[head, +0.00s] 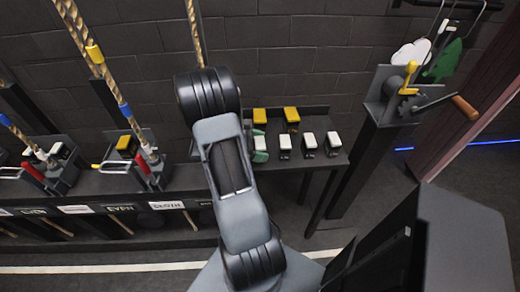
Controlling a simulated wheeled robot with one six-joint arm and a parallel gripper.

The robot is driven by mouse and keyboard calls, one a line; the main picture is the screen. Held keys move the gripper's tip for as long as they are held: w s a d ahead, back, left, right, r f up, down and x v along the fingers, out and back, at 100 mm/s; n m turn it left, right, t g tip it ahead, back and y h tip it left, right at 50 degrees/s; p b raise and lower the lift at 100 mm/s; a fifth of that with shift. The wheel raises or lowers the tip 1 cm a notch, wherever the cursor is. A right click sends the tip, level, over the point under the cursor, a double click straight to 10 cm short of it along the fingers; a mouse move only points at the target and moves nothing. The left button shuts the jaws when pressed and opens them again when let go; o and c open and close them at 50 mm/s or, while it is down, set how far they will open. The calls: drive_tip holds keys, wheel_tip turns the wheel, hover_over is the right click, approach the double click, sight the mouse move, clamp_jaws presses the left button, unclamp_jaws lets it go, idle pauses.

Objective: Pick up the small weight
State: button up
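Several small dark blocks that appear to be weights stand on a dark side table (320,119) right of centre. Two have yellow tops, such as the back one (291,114). The front row has white tops, such as one white-topped block (309,141), and these look slightly smaller. The leftmost white-topped block (260,143) is close to my arm, with green showing on its lower side. My arm rises through the middle of the head view, left of the blocks. My gripper does not show, so its state and anything in it cannot be seen.
A long dark rail (180,183) with labels, ropes and red-handled levers runs along the left. A crank (452,103) with a wooden handle sits on a post at right. A brick wall stands behind.

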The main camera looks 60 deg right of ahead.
drive_tip(key=c, duration=1.6)
